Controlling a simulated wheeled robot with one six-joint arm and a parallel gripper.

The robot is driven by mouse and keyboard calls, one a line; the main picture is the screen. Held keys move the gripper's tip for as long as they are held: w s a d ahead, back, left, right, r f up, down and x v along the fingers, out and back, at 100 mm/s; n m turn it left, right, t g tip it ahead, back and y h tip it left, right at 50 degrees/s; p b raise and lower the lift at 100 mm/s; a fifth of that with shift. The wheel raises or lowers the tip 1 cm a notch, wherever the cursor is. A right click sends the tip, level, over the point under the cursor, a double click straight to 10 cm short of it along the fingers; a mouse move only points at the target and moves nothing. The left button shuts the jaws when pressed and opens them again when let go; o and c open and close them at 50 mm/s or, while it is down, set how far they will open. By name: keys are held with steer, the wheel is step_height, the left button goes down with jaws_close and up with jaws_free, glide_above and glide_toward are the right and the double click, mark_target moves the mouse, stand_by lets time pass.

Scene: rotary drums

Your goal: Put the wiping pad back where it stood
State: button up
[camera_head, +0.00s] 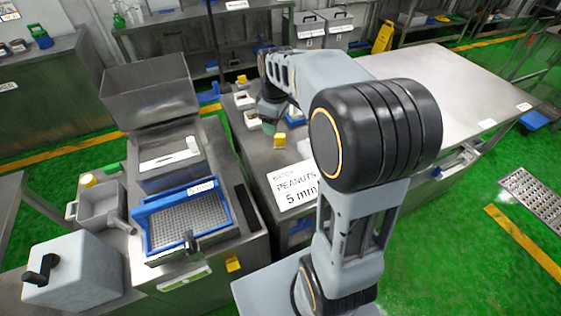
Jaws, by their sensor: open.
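My arm reaches from the right over the metal table, and my gripper (270,110) is small and dark at its far end, open. A dull green piece (268,127) shows just under the gripper; it may be the wiping pad, but it is too small to be sure. I cannot tell whether the gripper touches it or whether it rests on the table. My forearm and wrist hide part of the table behind and to the right.
A yellow block (279,140) stands just right of the green piece. A small tray (252,119) lies left of it. A white sign (296,186) reading "PEANUTS 5 mm" is at the table's front. A blue-framed sieve (187,216) stands left. The right tabletop (455,85) is mostly clear.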

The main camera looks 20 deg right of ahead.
steer(key=s+a+m+t, duration=0.1)
steer(key=s+m, duration=0.3)
steer(key=s, duration=0.4)
steer(key=s+a+m+t, duration=0.1)
steer(key=s+a+m, duration=0.3)
steer(key=s, duration=0.4)
steer(key=shift+s+a+f+m+t, duration=0.2)
steer(key=shift+a+f+m+t, duration=0.05)
steer(key=shift+a+m+t, duration=0.1)
